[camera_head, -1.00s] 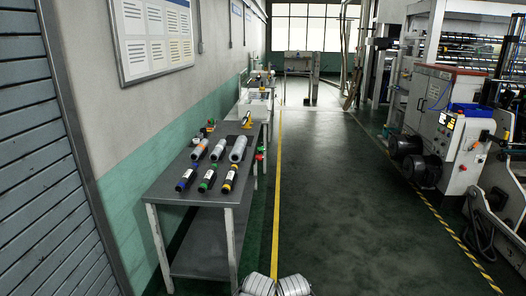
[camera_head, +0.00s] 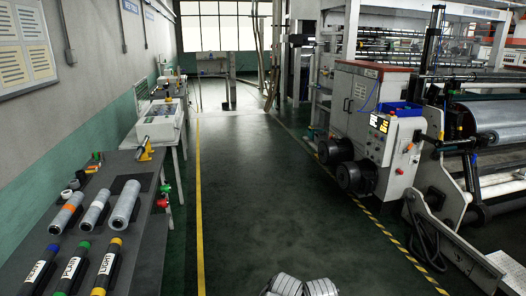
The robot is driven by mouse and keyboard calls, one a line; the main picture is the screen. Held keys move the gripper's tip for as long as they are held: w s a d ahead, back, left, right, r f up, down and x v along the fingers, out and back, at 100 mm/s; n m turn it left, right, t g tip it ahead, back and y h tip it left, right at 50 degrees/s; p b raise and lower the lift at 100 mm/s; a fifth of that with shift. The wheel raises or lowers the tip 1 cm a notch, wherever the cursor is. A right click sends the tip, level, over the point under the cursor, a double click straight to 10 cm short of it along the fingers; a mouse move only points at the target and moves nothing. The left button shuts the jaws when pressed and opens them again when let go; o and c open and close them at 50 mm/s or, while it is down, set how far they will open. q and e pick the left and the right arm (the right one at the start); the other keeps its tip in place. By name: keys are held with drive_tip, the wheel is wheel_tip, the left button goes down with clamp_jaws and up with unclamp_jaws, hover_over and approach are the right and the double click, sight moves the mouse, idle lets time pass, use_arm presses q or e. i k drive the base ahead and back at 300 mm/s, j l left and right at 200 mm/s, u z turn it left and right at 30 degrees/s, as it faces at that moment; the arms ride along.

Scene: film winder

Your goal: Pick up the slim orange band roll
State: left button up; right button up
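A grey roll with an orange band (camera_head: 68,208) lies at the left of a row of three grey rolls on the dark table at the left. A slim grey roll (camera_head: 96,209) lies in the middle and a thicker grey roll (camera_head: 124,206) at the right. All three rest on dark holders, apart from one another. Neither of my grippers shows; only white and grey parts of my arms appear at the bottom edge, far from the rolls.
Black labelled rolls with blue (camera_head: 42,267), green (camera_head: 75,265) and yellow (camera_head: 108,264) ends lie at the near side of the table (camera_head: 150,240). A big winding machine (camera_head: 370,120) stands at the right. The floor (camera_head: 255,190) between is clear.

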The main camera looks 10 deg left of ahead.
sight(61, 220)
drive_tip(key=i+u, duration=0.15)
drive_tip(key=i, duration=0.3)
drive_tip(key=i+l+u, duration=0.15)
drive_tip(key=i, duration=0.25)
drive_tip(key=i+l+u, duration=0.2)
drive_tip(key=i, duration=0.25)
drive_tip(key=i+u, duration=0.5)
drive_tip(key=i+l+u, duration=0.15)
drive_tip(key=i+u, duration=0.35)
drive_tip(key=i+l+u, duration=0.3)
drive_tip(key=u, duration=0.2)
